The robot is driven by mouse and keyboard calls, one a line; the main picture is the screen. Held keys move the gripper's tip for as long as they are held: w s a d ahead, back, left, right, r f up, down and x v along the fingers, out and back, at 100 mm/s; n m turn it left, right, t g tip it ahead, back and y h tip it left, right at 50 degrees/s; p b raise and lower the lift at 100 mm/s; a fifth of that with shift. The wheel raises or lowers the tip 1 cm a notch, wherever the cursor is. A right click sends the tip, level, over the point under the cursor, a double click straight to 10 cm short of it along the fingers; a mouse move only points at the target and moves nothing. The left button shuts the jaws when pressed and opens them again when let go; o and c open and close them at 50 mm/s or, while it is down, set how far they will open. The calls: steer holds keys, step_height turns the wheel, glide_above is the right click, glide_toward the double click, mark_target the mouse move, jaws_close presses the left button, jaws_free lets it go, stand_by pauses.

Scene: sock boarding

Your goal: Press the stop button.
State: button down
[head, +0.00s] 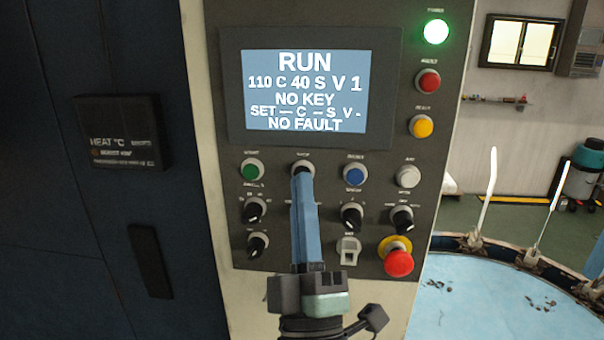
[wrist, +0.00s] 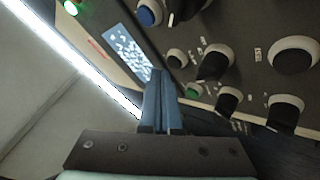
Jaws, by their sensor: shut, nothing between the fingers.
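The control panel (head: 325,225) stands upright in front of me. In the head view my gripper (head: 302,172) is shut and empty, its long blue fingers pointing up at a button in the row below the screen. That dark button (head: 303,163) lies between the green and blue ones and is mostly hidden by the fingertips; its label is too small to read. In the wrist view the shut fingers (wrist: 158,75) end close to a dark button with a pale ring (wrist: 175,58). I cannot tell whether they touch it.
The screen (head: 305,90) reads RUN and NO FAULT. Beside the dark button are a green button (head: 252,171) and a blue button (head: 355,173). Black knobs (head: 352,216) sit below. A red mushroom button (head: 398,262) on a yellow collar is lower right. A green lamp (head: 436,31) glows.

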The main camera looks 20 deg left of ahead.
steer(key=shift+w+a, duration=0.1)
steer(key=shift+w, duration=0.2)
steer(key=shift+w+a, duration=0.1)
steer(key=shift+w, duration=0.3)
stand_by(0.6)
steer(key=shift+s, duration=0.1)
steer(key=shift+s+d, duration=0.2)
steer(key=shift+s, duration=0.5)
steer(key=shift+s, duration=0.1)
steer(key=shift+s+d+p, duration=0.25)
steer(key=shift+s, duration=0.5)
steer(key=shift+s+d+p, duration=0.2)
steer(key=shift+s, duration=0.6)
steer(key=shift+s+d+p, duration=0.25)
steer(key=shift+s, duration=0.5)
steer(key=s+d+r+m+t+h+b, duration=0.1)
steer(key=d+r+m+h+b, duration=0.1)
steer(key=d+r+m+h, duration=0.4)
steer(key=s+d+r+m+t+h+b, duration=0.1)
steer(key=s+d+r+m+t+h, duration=0.1)
steer(key=d+r+m+h, duration=0.4)
step_height(320, 180, up, 6)
steer(key=d+m, duration=0.1)
steer(key=m, duration=0.4)
steer(key=shift+s+m+t+h+b, duration=0.25)
steer(key=shift+m+t+h+b, duration=0.05)
steer(key=shift+m+b, duration=0.1)
